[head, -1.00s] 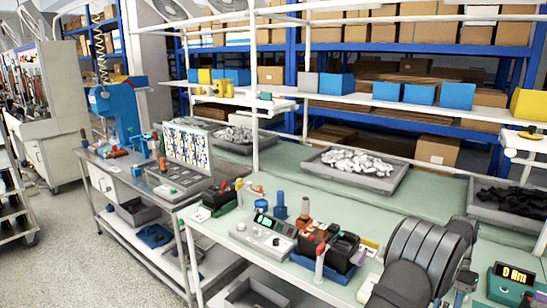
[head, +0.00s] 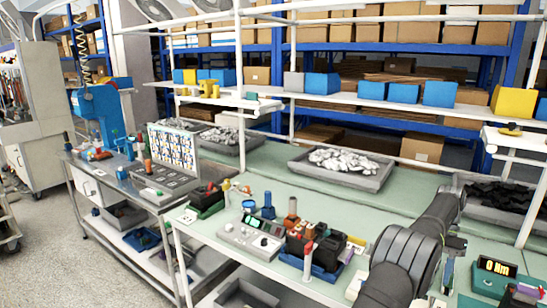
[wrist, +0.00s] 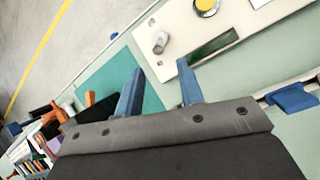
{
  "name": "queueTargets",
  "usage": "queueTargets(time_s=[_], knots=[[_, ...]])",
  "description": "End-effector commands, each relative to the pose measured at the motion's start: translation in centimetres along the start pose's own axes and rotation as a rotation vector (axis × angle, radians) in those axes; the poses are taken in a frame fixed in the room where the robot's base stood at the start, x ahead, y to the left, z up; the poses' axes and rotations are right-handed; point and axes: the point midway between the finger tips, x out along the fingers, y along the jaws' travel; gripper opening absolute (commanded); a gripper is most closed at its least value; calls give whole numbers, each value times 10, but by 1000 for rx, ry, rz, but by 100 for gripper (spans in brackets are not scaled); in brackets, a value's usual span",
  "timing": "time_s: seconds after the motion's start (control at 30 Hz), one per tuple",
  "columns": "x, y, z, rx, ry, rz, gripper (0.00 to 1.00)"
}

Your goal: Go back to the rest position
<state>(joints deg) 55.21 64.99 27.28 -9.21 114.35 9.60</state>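My gripper (wrist: 160,90) shows in the wrist view with its two blue fingers apart and nothing held between them. Past the fingertips lies a pale panel (wrist: 225,28) with a grey knob, a dark display window and a yellow round button. In the head view my dark arm rises at the lower right over the bench, and I cannot make out the gripper there. A pale tester (head: 250,237) with a lit display stands on the green bench (head: 300,202), left of the arm. I cannot tell any breaker apart for sure.
A black and orange device (head: 312,243) stands between tester and arm. A teal readout showing 0 Nm (head: 492,280) is at the right. Grey trays of white parts (head: 330,180) and black parts (head: 465,180) lie behind. Shelf uprights stand over the bench; its middle is fairly clear.

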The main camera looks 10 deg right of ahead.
Motion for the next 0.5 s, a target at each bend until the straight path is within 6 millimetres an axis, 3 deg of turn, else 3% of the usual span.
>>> queueTargets(time_s=[0.5], knots=[[74, 2, 1, 1, -7, 1, 35]])
